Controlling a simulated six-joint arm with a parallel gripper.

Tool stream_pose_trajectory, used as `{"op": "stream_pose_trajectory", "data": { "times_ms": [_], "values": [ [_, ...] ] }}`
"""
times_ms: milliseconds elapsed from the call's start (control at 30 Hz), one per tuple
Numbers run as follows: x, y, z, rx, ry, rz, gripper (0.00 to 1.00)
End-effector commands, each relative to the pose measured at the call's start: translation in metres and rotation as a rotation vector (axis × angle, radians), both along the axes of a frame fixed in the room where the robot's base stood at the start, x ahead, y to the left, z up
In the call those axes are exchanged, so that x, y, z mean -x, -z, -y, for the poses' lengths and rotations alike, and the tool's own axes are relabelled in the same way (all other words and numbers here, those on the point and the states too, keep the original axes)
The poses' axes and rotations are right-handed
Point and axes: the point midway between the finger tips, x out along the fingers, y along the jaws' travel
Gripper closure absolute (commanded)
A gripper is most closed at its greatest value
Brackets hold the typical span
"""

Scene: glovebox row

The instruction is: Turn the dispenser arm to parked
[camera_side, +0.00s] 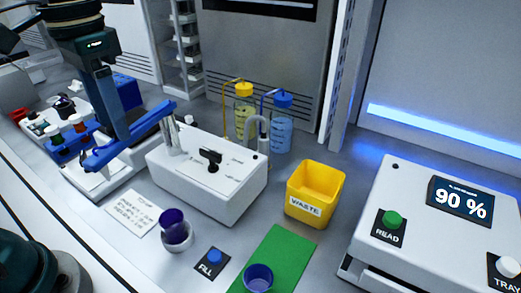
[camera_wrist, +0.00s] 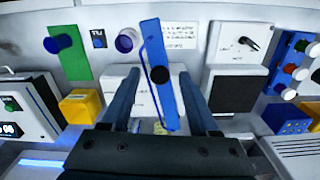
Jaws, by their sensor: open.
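A long blue bar (camera_wrist: 152,45) with a round black hub (camera_wrist: 160,75) looks like the dispenser arm. In the wrist view it runs almost straight up the picture, with a thin blue tube beside it. It also shows in the side view (camera_side: 150,122), slanting from lower left to upper right. My gripper (camera_wrist: 160,70) is open, its two dark fingers on either side of the bar near the hub. In the side view my gripper (camera_side: 120,138) reaches down to the bar and hides its middle. I cannot tell whether a finger touches it.
A white box (camera_side: 228,200) with a black knob (camera_side: 210,158) stands right of the bar in the side view. Tall yellow (camera_side: 244,112) and blue (camera_side: 281,130) bottles are behind it.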

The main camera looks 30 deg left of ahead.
Motion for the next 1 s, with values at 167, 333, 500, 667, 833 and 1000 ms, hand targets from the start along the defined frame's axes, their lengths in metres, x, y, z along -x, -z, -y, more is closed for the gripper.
{"op": "stream_pose_trajectory", "data": {
  "times_ms": [167,333,500,667,833,1000],
  "values": [
    [0.0,0.0,0.0,0.0,0.0,0.0,0.39],
    [0.0,-0.0001,0.0,0.0,0.0,0.0,1.0],
    [0.0,-0.0001,0.0,0.0,0.0,0.0,1.0],
    [0.0,-0.0002,0.0,0.0,0.0,0.0,1.0],
    [0.0,-0.0003,0.0,0.0,0.0,0.0,1.0],
    [-0.0001,-0.0003,0.0,0.0,0.0,0.0,1.0]
  ]
}}
